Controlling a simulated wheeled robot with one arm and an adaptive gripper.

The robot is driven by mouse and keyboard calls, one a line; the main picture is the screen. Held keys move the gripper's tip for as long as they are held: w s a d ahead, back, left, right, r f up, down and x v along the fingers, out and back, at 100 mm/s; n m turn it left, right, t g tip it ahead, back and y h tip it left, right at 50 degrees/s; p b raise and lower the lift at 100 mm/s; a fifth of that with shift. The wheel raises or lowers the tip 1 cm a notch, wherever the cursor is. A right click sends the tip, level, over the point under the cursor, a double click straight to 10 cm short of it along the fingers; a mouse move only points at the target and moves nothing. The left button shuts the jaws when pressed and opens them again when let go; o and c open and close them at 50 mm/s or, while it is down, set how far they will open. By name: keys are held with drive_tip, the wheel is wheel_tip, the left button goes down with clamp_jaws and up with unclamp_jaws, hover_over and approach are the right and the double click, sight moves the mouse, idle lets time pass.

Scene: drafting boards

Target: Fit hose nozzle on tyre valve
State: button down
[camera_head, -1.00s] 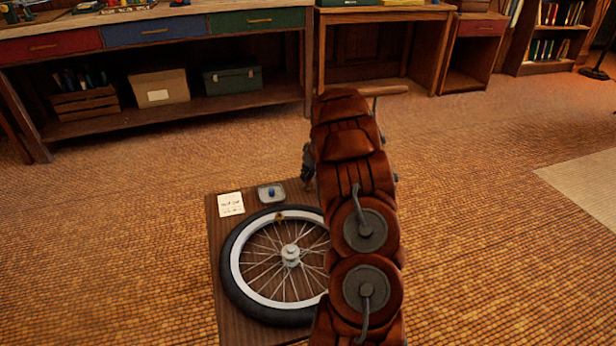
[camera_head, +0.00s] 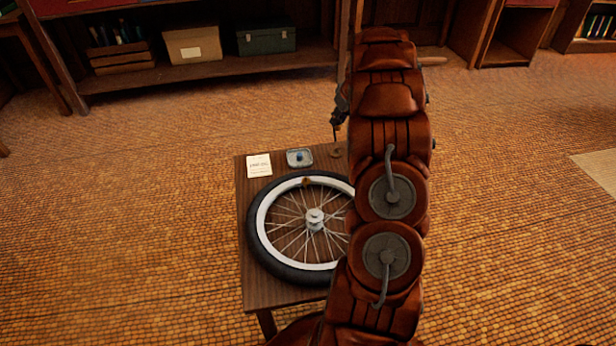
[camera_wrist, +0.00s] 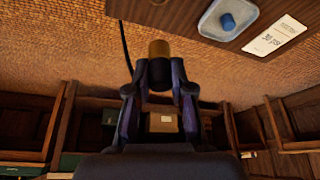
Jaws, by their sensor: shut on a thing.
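The wheel (camera_head: 258,250), with a black tyre and white rim, lies flat on a small wooden table (camera_head: 248,205). A small brass-coloured spot, apparently the valve (camera_head: 307,181), shows at the rim's far side. My gripper (camera_wrist: 160,72) is shut on the hose nozzle (camera_wrist: 160,48), a brass-coloured cylinder, in the wrist view. The gripper (camera_head: 340,107) shows only partly in the head view, left of my arm and beyond the table's back edge. The dark hose (camera_wrist: 124,45) runs beside the nozzle; its join is hidden. The nozzle is apart from the wheel.
A small dish (camera_head: 299,158) with a blue cap (camera_head: 299,156) and a white card (camera_head: 259,165) lie behind the wheel. My arm hides the wheel's right side. A workbench with boxes (camera_head: 193,45) stands behind. Open floor surrounds the table.

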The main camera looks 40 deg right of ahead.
drive_tip(key=shift+r+p, duration=0.35)
drive_tip(key=shift+r, duration=0.65)
drive_tip(key=shift+s+a+b, duration=0.8)
drive_tip(key=shift+s+a, duration=0.4)
drive_tip(key=shift+a, duration=2.15)
drive_tip(key=shift+s+a+b, duration=0.75)
drive_tip(key=shift+s+a, duration=0.5)
drive_tip(key=shift+a, duration=2.05)
drive_tip(key=shift+s+a+b, duration=0.8)
drive_tip(key=shift+s+a, duration=0.4)
drive_tip(key=shift+a, duration=2.15)
drive_tip(key=shift+f, duration=0.1)
